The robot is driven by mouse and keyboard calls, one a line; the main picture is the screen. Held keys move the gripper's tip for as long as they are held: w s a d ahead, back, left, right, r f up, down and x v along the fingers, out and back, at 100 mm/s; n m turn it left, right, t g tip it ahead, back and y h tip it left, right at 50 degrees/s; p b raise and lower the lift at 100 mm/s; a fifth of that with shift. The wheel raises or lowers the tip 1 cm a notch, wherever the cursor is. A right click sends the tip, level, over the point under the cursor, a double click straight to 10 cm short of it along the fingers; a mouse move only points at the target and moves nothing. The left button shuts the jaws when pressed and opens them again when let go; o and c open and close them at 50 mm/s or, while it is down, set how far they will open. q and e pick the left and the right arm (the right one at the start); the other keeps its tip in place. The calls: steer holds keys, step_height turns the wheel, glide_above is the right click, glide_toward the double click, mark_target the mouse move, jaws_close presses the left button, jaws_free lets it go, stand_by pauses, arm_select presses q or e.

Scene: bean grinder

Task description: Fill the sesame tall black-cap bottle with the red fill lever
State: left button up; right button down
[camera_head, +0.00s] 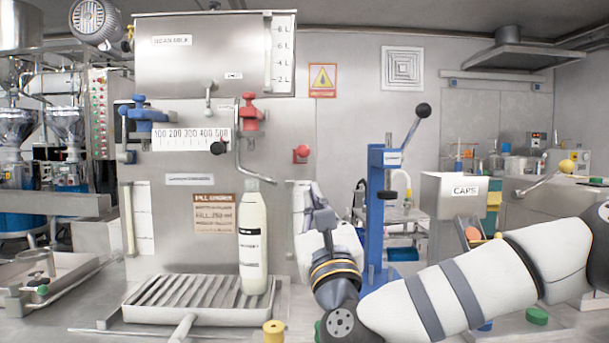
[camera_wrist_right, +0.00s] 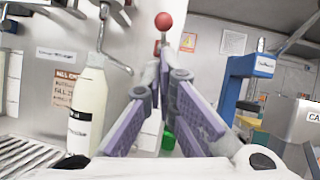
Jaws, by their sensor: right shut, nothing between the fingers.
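A tall cream-coloured bottle (camera_head: 253,240) with a black label stands upright at the right end of the drip tray (camera_head: 172,315). No cap shows on its neck. The bent spout under the red lever (camera_head: 250,108) comes down to the bottle's mouth; whether they touch I cannot tell. The bottle also shows at the left of the right wrist view (camera_wrist_right: 88,108). My right gripper (camera_head: 317,190) is shut and empty, to the right of the bottle and apart from it. In the wrist view its fingertips (camera_wrist_right: 166,68) point towards a red ball knob (camera_wrist_right: 163,21). My left gripper is out of view.
A blue lever (camera_head: 146,112) sits left of the scale on the steel filler. A blue capping press (camera_head: 376,200) with a black-knobbed handle stands right of my gripper, near a CAPS bin (camera_head: 452,193). A yellow spool (camera_head: 273,331) stands in front of the tray.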

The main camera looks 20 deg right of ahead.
mark_target(303, 152)
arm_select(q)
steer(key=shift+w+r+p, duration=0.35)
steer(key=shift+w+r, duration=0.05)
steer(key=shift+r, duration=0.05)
arm_select(e)
steer(key=x, duration=0.7)
steer(key=shift+w, duration=0.3)
steer(key=shift+r, duration=0.15)
